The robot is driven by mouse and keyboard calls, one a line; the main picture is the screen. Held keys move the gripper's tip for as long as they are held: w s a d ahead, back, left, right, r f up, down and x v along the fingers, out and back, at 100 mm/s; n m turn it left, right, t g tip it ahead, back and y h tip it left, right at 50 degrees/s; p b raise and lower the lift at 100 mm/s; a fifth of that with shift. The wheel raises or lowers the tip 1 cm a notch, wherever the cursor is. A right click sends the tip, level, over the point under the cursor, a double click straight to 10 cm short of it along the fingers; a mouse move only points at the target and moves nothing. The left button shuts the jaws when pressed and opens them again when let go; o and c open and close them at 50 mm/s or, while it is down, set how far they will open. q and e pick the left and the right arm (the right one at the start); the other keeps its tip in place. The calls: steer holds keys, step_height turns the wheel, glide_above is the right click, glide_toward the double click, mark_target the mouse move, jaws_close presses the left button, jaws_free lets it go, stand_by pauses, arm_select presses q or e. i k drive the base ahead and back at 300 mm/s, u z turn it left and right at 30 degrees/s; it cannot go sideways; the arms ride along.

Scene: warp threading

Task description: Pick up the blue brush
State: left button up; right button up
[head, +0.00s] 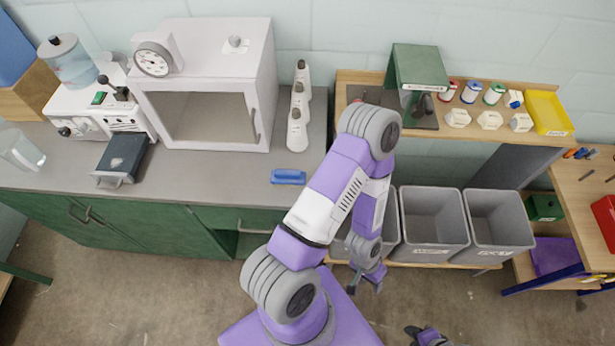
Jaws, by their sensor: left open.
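A small blue object (288,177), which looks like the blue brush, lies on the grey counter (215,172) near its front edge, left of my raised arm. My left gripper (365,285) hangs low, below and to the right of the blue object. It is open, well apart from the brush, over the floor in front of the grey bins. My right gripper (418,332) shows only partly at the bottom edge, and its jaws are too cut off to read.
A dark box (122,158) sits farther left. Grey bins (433,220) stand right of my arm. The counter around the brush is clear.

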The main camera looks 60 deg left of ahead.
mark_target(290, 178)
steer(key=k, duration=0.8)
steer(key=u, duration=1.25)
steer(key=i, duration=0.35)
steer(key=z, duration=0.05)
